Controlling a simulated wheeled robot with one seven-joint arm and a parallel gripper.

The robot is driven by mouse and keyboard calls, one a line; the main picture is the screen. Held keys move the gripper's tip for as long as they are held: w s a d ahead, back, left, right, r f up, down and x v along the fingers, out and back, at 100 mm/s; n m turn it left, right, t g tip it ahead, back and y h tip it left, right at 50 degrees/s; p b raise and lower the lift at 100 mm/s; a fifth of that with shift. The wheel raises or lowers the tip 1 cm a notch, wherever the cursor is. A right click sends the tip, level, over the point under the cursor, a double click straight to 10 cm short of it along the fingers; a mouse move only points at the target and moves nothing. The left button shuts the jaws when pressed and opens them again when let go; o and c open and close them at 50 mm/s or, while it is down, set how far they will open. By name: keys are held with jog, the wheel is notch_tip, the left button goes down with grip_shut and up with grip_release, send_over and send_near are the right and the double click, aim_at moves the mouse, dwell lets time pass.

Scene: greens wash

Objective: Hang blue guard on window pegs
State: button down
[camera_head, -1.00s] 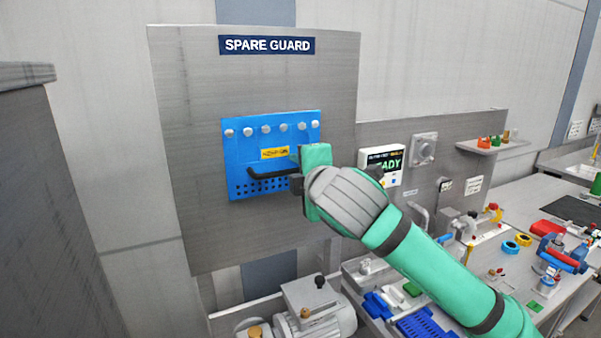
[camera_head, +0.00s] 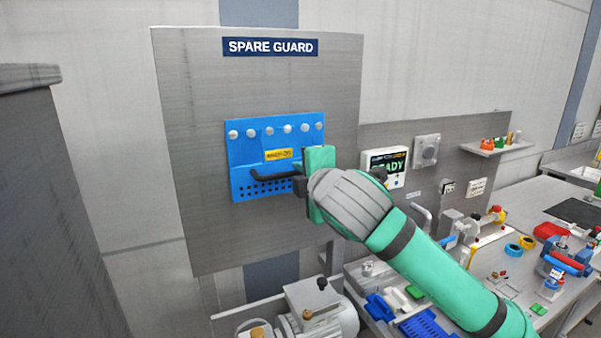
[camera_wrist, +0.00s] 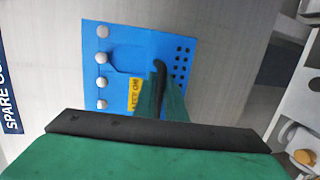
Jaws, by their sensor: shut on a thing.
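The blue guard (camera_head: 245,157) is a flat plate against the grey board under the SPARE GUARD sign. Several round silver pegs (camera_head: 287,128) show along its top edge, and rows of small holes along its bottom. A yellow label and a black bar handle (camera_head: 270,175) are on its face. My gripper (camera_head: 300,184) is at the handle's right end, shut on the handle. In the wrist view the guard (camera_wrist: 119,40) appears turned sideways, with the green fingers (camera_wrist: 160,98) closed at the black handle (camera_wrist: 160,70). The fingertips' exact contact is partly hidden.
The grey board (camera_head: 200,230) carries the SPARE GUARD sign (camera_head: 270,47). A READY display (camera_head: 384,165) is to the right. A motor (camera_head: 318,312) stands below, and a cluttered bench (camera_head: 480,280) lies at lower right. A dark grey panel (camera_head: 50,200) rises at left.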

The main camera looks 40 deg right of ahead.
aim_at(292, 150)
jog(key=shift+a+r, duration=0.1)
jog(key=shift+r, duration=0.95)
jog(key=shift+w+r, duration=0.1)
jog(key=shift+s+r, duration=0.2)
jog(key=shift+r, duration=0.25)
jog(key=shift+w+r, duration=0.1)
jog(key=shift+r, duration=0.35)
jog(key=shift+w+r, duration=0.1)
jog(key=shift+r, duration=0.1)
jog(key=shift+w+a, duration=0.1)
jog(key=shift+a, duration=0.15)
jog(key=shift+s+d, duration=0.55)
jog(key=shift+d, duration=0.1)
jog(key=shift+w+a, duration=0.1)
jog(key=shift+a, duration=0.05)
